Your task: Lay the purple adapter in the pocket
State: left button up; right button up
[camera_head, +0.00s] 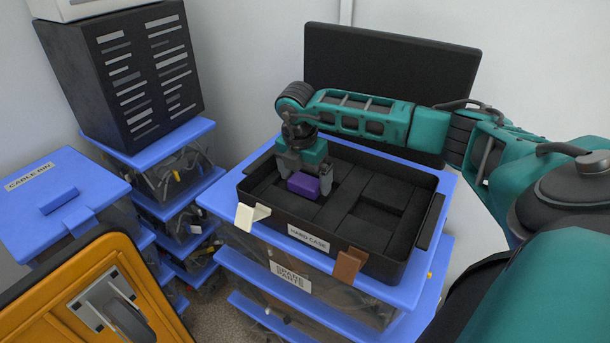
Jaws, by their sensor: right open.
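The purple adapter (304,184) is a small block inside the black hard case (415,268), in its left part. My right gripper (303,189) points down into the case with its fingers on either side of the adapter. The gripper is open; I cannot tell whether a finger touches the adapter. Dark foam pockets (378,219) show in the case to the right of the adapter. The floor under the adapter is hidden, so I cannot tell whether it rests fully in a pocket. My left gripper is not in view.
The case stands open on a blue-lidded spare parts bin (291,278), its black lid (395,75) upright behind. Blue-lidded bins and a black vented box (140,75) stand left; an orange panel (60,300) is front left.

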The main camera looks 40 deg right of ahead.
aim_at(300, 186)
notch_tip(300, 186, up, 13)
jog(key=a+p, duration=0.1)
jog(key=a, duration=0.1)
jog(key=shift+s, duration=0.25)
jog(key=shift+f, duration=0.1)
dwell(0.4)
